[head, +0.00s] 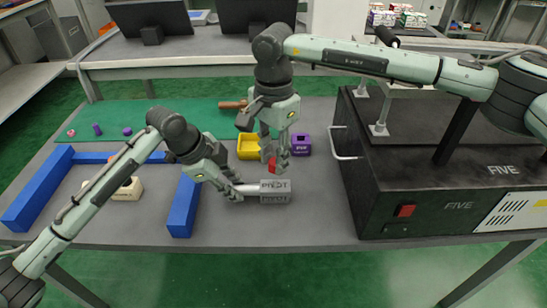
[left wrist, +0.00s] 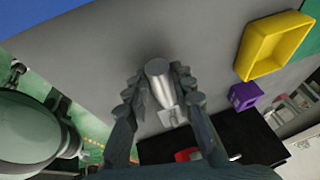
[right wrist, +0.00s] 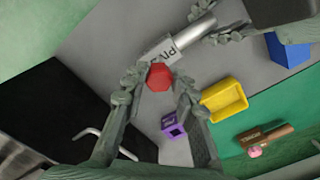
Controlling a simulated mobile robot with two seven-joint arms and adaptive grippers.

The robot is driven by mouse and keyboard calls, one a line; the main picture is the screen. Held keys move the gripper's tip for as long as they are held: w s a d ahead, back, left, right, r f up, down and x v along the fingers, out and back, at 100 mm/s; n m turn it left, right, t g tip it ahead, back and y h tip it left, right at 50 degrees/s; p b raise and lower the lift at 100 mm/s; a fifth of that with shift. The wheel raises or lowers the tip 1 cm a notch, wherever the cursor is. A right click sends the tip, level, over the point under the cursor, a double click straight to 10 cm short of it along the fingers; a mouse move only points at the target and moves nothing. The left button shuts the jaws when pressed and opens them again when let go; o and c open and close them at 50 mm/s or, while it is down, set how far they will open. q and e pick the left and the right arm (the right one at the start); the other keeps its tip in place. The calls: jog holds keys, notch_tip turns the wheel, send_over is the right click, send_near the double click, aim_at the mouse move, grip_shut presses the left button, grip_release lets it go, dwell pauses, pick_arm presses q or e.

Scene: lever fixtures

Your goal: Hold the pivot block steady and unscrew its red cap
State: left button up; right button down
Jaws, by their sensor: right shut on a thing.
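The grey pivot block (head: 275,191), lettered PIVOT, lies on the table at the centre of the head view. A silvery cylindrical bar (left wrist: 158,72) extends from its left side. My left gripper (head: 234,190) has its fingers closed around this bar; they flank it in the left wrist view. My right gripper (head: 274,158) is above the block, pointing down, shut on the red cap (right wrist: 159,77). In the head view the cap (head: 272,165) appears slightly above the block's top, with a small gap. The fingers partly hide the cap.
A yellow tray (head: 249,147) and purple box (head: 301,144) stand just behind the block. A black machine (head: 400,180) with a handle is at right. Blue bars (head: 185,207) and a beige block (head: 127,190) are at left. A green mat (head: 180,117) covers the back.

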pick_arm(q)
jog(key=o, duration=0.5)
jog(key=shift+c, duration=0.2)
jog(key=v, duration=1.2)
jog(key=shift+s+d, duration=0.1)
